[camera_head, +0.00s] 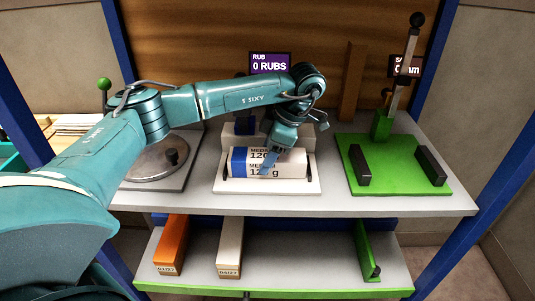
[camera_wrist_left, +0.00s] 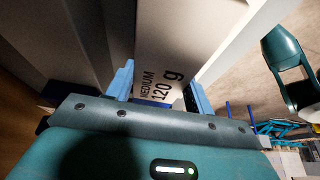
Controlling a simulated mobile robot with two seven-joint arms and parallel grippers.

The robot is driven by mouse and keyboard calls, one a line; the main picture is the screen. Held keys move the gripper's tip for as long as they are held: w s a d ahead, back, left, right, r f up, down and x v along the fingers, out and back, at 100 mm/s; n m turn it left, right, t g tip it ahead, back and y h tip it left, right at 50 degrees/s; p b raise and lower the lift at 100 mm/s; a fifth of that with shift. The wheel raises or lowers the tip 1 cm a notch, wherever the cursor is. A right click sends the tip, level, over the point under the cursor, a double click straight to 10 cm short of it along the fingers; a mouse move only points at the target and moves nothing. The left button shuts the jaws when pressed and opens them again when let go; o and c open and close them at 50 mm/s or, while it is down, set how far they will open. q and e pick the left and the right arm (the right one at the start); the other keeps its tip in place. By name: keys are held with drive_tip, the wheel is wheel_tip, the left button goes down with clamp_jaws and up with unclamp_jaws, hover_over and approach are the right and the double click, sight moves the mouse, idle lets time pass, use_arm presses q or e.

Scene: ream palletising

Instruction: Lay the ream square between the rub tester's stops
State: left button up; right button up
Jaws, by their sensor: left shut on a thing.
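The ream (camera_head: 291,168), white with a blue band and "MEDIUM 120 g" print, is at the rub tester's pale base plate (camera_head: 244,188). It appears between the dark left stop (camera_head: 226,172) and right stop (camera_head: 309,170), roughly in line with them. Whether it rests fully on the plate cannot be told. My left gripper (camera_head: 272,165) reaches down over it and is shut on it. In the left wrist view the ream (camera_wrist_left: 180,35) sits between the two blue fingers of the gripper (camera_wrist_left: 160,92). My right gripper is not in view.
The rub tester's display (camera_head: 270,63) reads 0 RUBS. A green plate (camera_head: 390,183) with dark stops and a lever stands to the right. A round grey disc (camera_head: 152,163) lies left. Orange (camera_head: 171,245) and cream (camera_head: 230,247) boxes lie on the lower shelf (camera_head: 295,265).

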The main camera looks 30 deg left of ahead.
use_arm(q)
drive_tip(key=o, duration=1.2)
